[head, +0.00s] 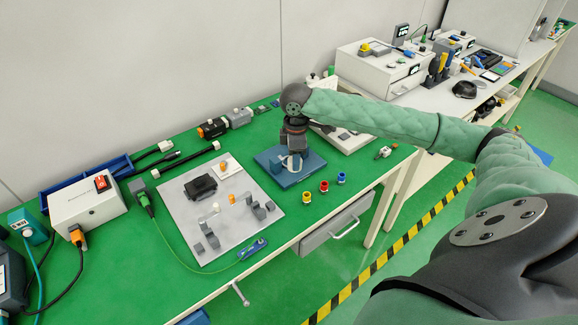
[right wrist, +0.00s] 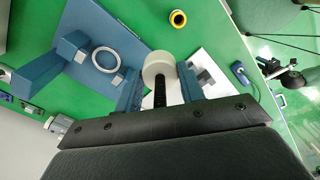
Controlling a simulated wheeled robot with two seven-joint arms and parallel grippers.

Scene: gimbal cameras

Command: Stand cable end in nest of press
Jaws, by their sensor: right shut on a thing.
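The blue press (head: 267,160) stands on the green table, partly hidden behind my right gripper in the head view. In the right wrist view its base plate (right wrist: 84,71) shows a pale ring-shaped nest (right wrist: 106,59) and a blue upright (right wrist: 47,66) beside it. My right gripper (head: 294,152) is over the press. In the right wrist view its two fingers (right wrist: 158,82) are shut on a pale round cable end (right wrist: 157,64) with a black ribbed part. The cable end is beside the ring, apart from it in the picture; its height above the plate cannot be told. My left gripper is not in view.
Yellow (head: 306,197), red (head: 324,186) and blue (head: 341,177) cups stand near the front edge. A grey fixture board (head: 190,228) lies left of the press. A white control box (head: 88,203) and a blue tray (head: 88,183) are farther left.

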